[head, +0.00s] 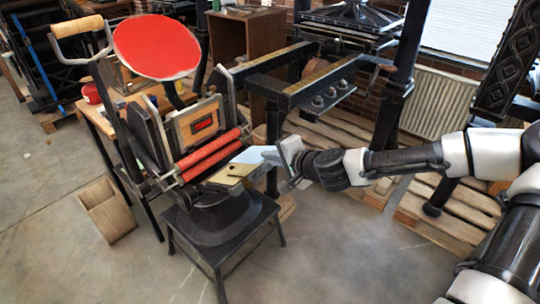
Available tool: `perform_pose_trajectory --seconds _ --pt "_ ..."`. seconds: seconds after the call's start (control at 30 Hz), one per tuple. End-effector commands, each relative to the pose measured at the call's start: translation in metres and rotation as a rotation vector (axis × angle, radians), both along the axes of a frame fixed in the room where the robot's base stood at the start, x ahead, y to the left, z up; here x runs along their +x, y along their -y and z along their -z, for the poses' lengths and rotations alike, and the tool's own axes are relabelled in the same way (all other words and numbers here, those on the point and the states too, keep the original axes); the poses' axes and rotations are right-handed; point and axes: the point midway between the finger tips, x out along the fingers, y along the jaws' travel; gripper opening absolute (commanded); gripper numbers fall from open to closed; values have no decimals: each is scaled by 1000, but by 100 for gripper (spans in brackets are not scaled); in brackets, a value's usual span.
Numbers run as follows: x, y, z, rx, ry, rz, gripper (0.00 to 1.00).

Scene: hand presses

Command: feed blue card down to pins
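A hand press with a round red ink disc (157,47) and red rollers (208,155) stands on a black stool-like stand. Its tan platen board (225,177) lies in front of the rollers, with small dark marks on it that may be the pins. The pale blue card (250,154) is over the board's far right part. My gripper (271,157) reaches in from the right and appears shut on the card's right edge. I cannot tell whether the card touches the board or the pins; the fingertips are small here.
A wooden box (107,210) stands on the floor at left. A black-framed press (300,80) stands close behind my gripper, with wooden pallets (400,190) under it. The press's wooden handle (77,27) is raised at upper left. The floor in front is clear.

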Motion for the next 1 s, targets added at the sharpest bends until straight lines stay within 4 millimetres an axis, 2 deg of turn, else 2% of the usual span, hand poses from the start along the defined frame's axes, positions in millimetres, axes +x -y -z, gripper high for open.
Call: perform_pose_trajectory --seconds 0.03,0.63,1.0 --pt "0 0 9 1 -1 0 0" --pt "6 -8 61 1 -1 -1 0" --pt "15 -20 67 -1 1 0 0"
